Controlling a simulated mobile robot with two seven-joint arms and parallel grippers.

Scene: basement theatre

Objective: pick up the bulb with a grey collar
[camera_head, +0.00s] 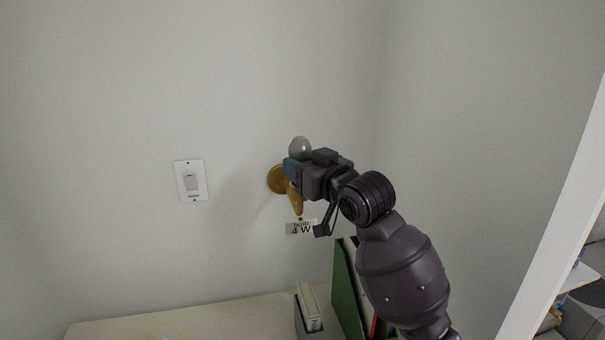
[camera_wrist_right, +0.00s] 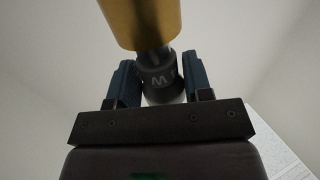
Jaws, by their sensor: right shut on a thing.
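The bulb (camera_head: 299,147) shows in the head view as a grey globe just above the blue fingertips of my right gripper (camera_head: 289,167), at the brass wall fitting (camera_head: 275,180). In the right wrist view the bulb's dark grey collar (camera_wrist_right: 160,79), with a white letter W on it, sits between the two blue fingers of my right gripper (camera_wrist_right: 160,75). The gripper is shut on it. A brass cylinder (camera_wrist_right: 143,20) of the fitting is right beside the collar, with a short narrow part between them. I cannot tell whether the bulb is still seated. My left gripper is not in view.
A label (camera_head: 300,228) reading "Bulb 4 W" is on the wall below the fitting. A white switch plate (camera_head: 191,181) is to the left. Below are a pale surface (camera_head: 190,320), a grey holder with books (camera_head: 309,310) and a green folder (camera_head: 347,285).

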